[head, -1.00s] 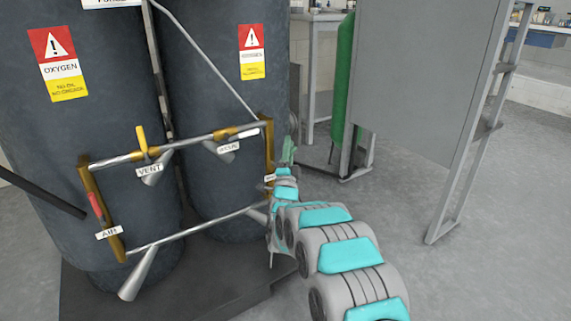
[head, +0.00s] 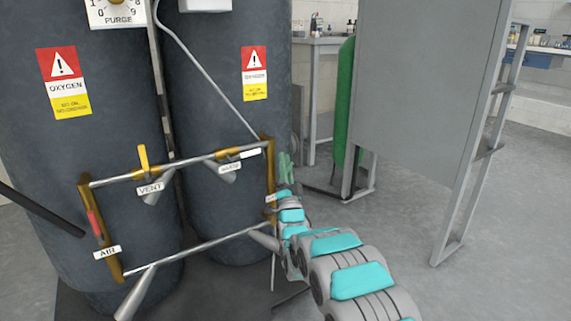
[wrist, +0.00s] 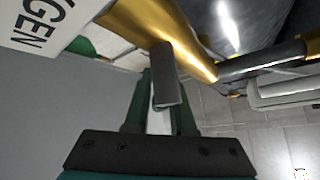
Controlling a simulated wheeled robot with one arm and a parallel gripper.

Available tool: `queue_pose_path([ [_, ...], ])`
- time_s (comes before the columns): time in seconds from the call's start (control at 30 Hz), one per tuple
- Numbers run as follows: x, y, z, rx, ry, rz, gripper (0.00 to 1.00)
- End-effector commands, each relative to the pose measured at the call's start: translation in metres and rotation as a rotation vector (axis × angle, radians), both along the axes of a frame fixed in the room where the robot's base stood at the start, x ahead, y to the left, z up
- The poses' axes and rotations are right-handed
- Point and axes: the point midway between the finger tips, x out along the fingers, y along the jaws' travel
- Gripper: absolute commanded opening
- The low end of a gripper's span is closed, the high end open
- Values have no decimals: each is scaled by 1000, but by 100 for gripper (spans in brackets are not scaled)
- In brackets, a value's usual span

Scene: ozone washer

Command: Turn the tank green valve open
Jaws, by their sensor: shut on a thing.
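My gripper (wrist: 162,90) is at the right end of the brass and steel pipe frame (head: 268,165) in front of the tanks. In the wrist view its two dark green fingers are closed around a short grey handle (wrist: 165,70). This handle stands out from a brass pipe (wrist: 150,25). In the head view a pale green shape (head: 285,168) shows beside the frame's right upright; I cannot tell whether it is the green valve or my fingers. The handle's far end and the valve body are mostly hidden.
Two dark tanks (head: 110,130) stand behind the frame. A yellow vent handle (head: 143,158) and a red air handle (head: 95,224) are on the frame. A grey panel (head: 430,80) on legs and a green cylinder (head: 343,110) stand to the right.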

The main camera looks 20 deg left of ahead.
Motion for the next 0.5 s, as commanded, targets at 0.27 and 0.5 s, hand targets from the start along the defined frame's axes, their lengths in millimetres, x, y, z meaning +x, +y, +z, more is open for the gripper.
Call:
queue_pose_path([
  [0.27,0,1,1,1,-1,1,34],
  [0.5,0,0,1,1,0,1,52],
])
